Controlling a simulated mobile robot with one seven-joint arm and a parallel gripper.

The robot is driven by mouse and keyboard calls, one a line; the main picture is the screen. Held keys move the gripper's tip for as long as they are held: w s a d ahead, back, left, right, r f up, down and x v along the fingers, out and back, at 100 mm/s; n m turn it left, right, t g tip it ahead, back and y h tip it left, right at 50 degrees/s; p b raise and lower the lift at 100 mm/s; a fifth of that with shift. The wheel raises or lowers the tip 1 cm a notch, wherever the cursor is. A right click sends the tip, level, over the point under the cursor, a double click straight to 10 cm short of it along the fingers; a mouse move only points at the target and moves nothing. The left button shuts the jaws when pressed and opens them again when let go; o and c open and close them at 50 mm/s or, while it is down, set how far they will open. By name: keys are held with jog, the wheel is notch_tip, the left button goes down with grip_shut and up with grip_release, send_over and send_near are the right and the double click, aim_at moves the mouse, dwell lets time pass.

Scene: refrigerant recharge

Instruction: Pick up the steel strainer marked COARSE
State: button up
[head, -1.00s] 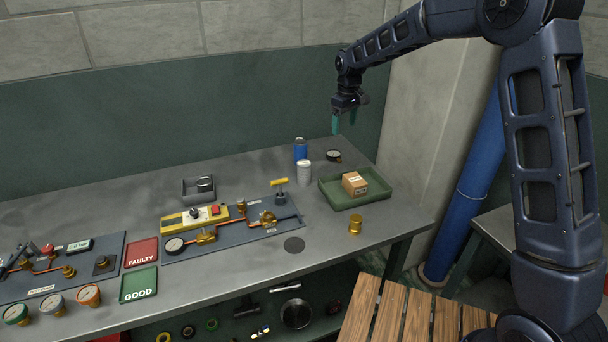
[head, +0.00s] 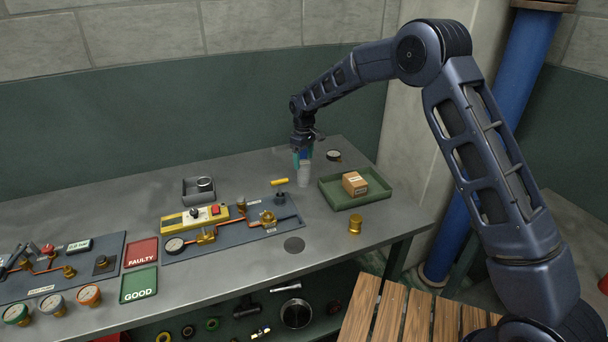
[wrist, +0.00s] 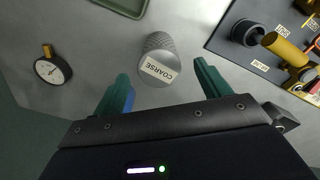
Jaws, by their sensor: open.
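The steel strainer is a small grey cylinder with a white label reading COARSE. In the wrist view the strainer (wrist: 160,58) stands between and just beyond the two green fingertips of my gripper (wrist: 160,82), with a gap on each side. In the head view the strainer (head: 304,181) stands upright on the bench, directly below my gripper (head: 302,158). My gripper is open and empty. A blue cylinder (wrist: 129,100) is mostly hidden behind the left finger in the wrist view, and largely hidden by my gripper in the head view.
A green tray (head: 330,198) with a cardboard box (head: 354,183) stands to the right. A dial gauge (head: 333,155) lies behind. A valve with a yellow handle (head: 279,182) stands close on the left. A brass cylinder (head: 355,225) is nearer the front edge.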

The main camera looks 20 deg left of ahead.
aim_at(304, 169)
jog(key=shift+f, duration=2.9)
jog(key=c, duration=1.2)
